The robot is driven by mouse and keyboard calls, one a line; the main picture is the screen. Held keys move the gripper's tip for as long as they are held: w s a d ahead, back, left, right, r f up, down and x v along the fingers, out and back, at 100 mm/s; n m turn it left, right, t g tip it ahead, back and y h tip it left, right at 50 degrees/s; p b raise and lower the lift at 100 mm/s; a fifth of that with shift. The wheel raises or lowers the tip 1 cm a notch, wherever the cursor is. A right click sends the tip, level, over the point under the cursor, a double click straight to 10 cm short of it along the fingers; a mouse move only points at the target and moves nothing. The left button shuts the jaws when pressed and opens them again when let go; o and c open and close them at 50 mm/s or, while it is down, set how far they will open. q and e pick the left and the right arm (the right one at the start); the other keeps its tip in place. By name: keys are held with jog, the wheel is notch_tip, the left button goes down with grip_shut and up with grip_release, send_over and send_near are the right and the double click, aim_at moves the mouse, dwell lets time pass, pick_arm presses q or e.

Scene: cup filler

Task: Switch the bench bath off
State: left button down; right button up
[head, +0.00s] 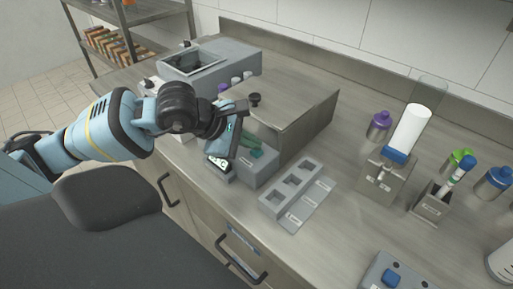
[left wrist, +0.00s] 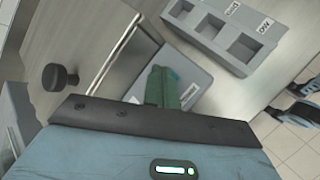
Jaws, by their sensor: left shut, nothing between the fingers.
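The bench bath appears to be the steel box (head: 300,115) with a black knob (head: 255,99) on its lid. A grey control housing (head: 257,171) at its front carries a green switch (head: 256,152). In the left wrist view the green switch (left wrist: 166,86) sits on the grey housing (left wrist: 193,74), just beyond the gripper's dark edge. My left gripper (head: 232,150) is shut and empty, close beside the switch on its left. I cannot tell whether it touches the switch. The fingertips are not clear in the wrist view. My right gripper is not in view.
A grey slotted block (head: 276,205) stands just right of the housing. Another grey unit (head: 225,58) with an open top is behind left. Steel holders (head: 383,178), bottles (head: 379,126) and a blue-button box (head: 391,277) are to the right. Bare counter lies between.

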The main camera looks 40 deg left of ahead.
aim_at(251, 151)
pick_arm(q)
jog(key=shift+r, duration=0.6)
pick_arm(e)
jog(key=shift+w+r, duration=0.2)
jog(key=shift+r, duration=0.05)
